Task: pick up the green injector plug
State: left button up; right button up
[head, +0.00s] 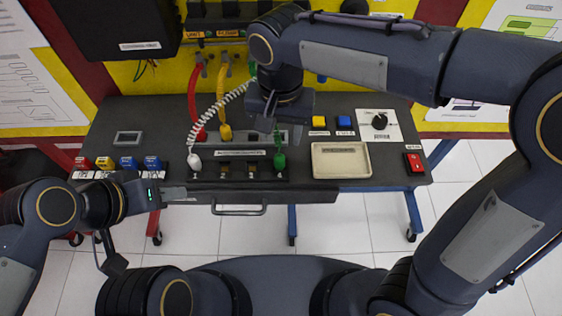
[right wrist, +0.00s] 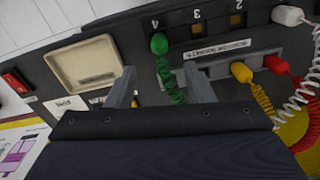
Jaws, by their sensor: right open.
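The green injector plug (head: 280,159) sits at the right end of the front socket strip on the bench. In the right wrist view the green plug (right wrist: 159,43) is beside the number 4, with its coiled green cord (right wrist: 171,84) running towards me. My right gripper (head: 270,112) is above and behind the plug in the head view. In the right wrist view its open fingers (right wrist: 160,88) stand either side of the cord, with the plug beyond the tips; no contact is visible. My left gripper (head: 178,193) is at the bench's front left edge, its opening unclear.
A white plug (head: 194,160) is at the strip's left end; yellow (head: 225,132) and red (head: 201,133) plugs stand behind. A cream tray (head: 341,174) lies right of the green plug, near a red switch (head: 413,161). Coloured blocks (head: 128,163) stand at left.

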aim_at(279, 155)
jog(key=shift+a+f, duration=0.25)
jog(key=shift+f, duration=0.1)
jog(key=f, duration=0.4)
jog(key=s+f, duration=0.1)
jog(key=f, duration=0.1)
jog(key=shift+d+f, duration=0.15)
jog(key=shift+w+f, duration=0.1)
jog(key=shift+f, duration=0.4)
grip_shut()
jog(key=shift+r, duration=0.15)
